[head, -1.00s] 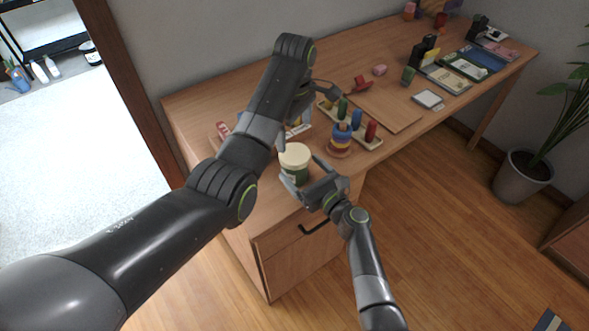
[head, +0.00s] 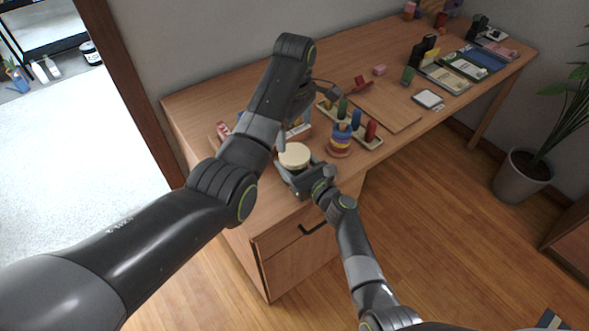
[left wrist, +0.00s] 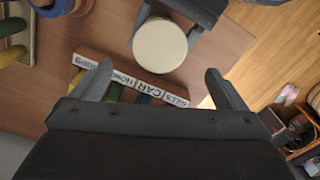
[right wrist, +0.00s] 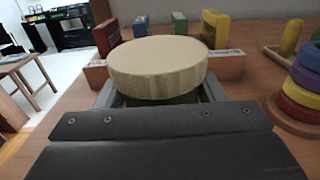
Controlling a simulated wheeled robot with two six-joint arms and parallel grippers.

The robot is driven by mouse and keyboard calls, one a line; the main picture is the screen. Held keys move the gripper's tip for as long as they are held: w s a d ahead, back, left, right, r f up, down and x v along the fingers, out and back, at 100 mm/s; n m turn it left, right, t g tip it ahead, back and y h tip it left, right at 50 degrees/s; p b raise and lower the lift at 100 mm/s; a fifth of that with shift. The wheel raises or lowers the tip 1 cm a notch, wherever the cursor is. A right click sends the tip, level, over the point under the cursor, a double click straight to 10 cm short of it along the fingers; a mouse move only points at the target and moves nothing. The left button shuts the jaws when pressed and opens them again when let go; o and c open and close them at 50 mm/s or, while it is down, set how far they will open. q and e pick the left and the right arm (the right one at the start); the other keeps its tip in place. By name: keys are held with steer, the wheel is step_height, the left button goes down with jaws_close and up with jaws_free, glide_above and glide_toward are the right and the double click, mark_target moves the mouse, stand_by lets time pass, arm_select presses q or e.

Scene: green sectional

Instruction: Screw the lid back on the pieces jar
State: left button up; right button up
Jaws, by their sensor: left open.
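The pieces jar (right wrist: 160,99) stands on the desk near its front left edge, its green body mostly hidden. The round cream lid (head: 294,156) sits flat on top of it; I cannot tell whether it is threaded tight. The lid also shows in the left wrist view (left wrist: 160,45) and fills the middle of the right wrist view (right wrist: 158,66). My right gripper (head: 295,174) has its fingers on both sides of the jar just below the lid and looks shut on it. My left gripper (left wrist: 158,78) is open and empty above the desk, with the lid beyond its fingertips.
A ring stacker (head: 340,140) and a peg board (head: 367,140) stand to the right. A flat wooden board (head: 385,108) lies farther right. The desk's front edge is close to the jar.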

mark_target(295, 153)
jaws_close()
arm_select(q)
steer(key=shift+f, duration=4)
steer(key=shift+c, duration=0.2)
